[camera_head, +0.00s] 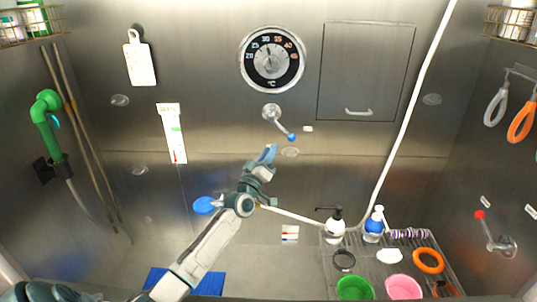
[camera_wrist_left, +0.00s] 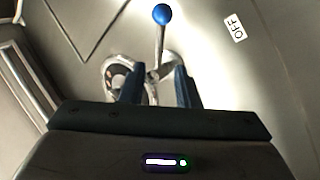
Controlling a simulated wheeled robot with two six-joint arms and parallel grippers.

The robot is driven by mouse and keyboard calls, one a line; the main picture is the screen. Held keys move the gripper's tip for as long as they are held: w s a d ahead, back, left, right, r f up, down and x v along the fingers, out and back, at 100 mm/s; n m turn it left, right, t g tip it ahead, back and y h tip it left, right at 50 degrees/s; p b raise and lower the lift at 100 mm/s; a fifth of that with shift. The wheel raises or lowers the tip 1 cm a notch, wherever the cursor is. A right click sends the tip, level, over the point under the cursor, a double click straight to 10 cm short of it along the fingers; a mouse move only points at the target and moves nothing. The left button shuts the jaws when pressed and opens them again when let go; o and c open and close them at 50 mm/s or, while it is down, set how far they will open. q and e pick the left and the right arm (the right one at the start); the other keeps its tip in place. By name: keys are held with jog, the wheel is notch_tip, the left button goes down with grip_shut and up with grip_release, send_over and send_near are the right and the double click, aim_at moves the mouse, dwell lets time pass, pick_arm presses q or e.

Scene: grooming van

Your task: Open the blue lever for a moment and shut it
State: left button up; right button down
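The blue lever (camera_head: 280,124) is on the back steel wall below the round dial. Its metal arm slants down to the right from a round base and ends in a blue ball knob (camera_head: 291,137). My left gripper (camera_head: 268,154) is just below and left of the knob, apart from it. In the left wrist view the blue knob (camera_wrist_left: 162,14) is at the top, beyond the fingertips. There my left gripper (camera_wrist_left: 158,82) is open, its two blue fingers apart with nothing held; the lever's base shows behind them. My right gripper is in neither view.
An "OFF" label (camera_wrist_left: 236,26) is beside the knob. A temperature dial (camera_head: 271,60) is above the lever, and a closed cabinet door (camera_head: 365,75) is to its right. A red-knobbed lever (camera_head: 495,236) is on the right wall. A rack with bottles and bowls is at lower right.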

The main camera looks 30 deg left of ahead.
pick_arm(q)
jog(key=shift+c, duration=1.3)
jog(key=shift+w+d+m, duration=0.1)
jog(key=shift+d+m, duration=0.2)
jog(key=shift+d, duration=0.05)
grip_shut()
jog(key=w+d+r+m+g+h, duration=0.1)
jog(key=w+d+r+m+g, duration=0.2)
jog(key=d+m, duration=0.75)
notch_tip(320, 180, up, 3)
jog(key=a+m+g+y, duration=0.2)
jog(key=a+y, duration=0.1)
jog(key=y, duration=0.4)
jog(key=shift+w+a+f+b, duration=0.3)
jog(key=shift+w+a+b, duration=0.3)
jog(key=shift+w+a, duration=0.4)
jog(key=shift+w+a+f+b, duration=0.25)
jog(key=shift+w+a+b, duration=0.3)
jog(key=shift+w+a, duration=0.5)
jog(key=shift+w+a+f+b, duration=0.3)
jog(key=shift+w+a+b, duration=0.3)
jog(key=shift+w+a, duration=0.4)
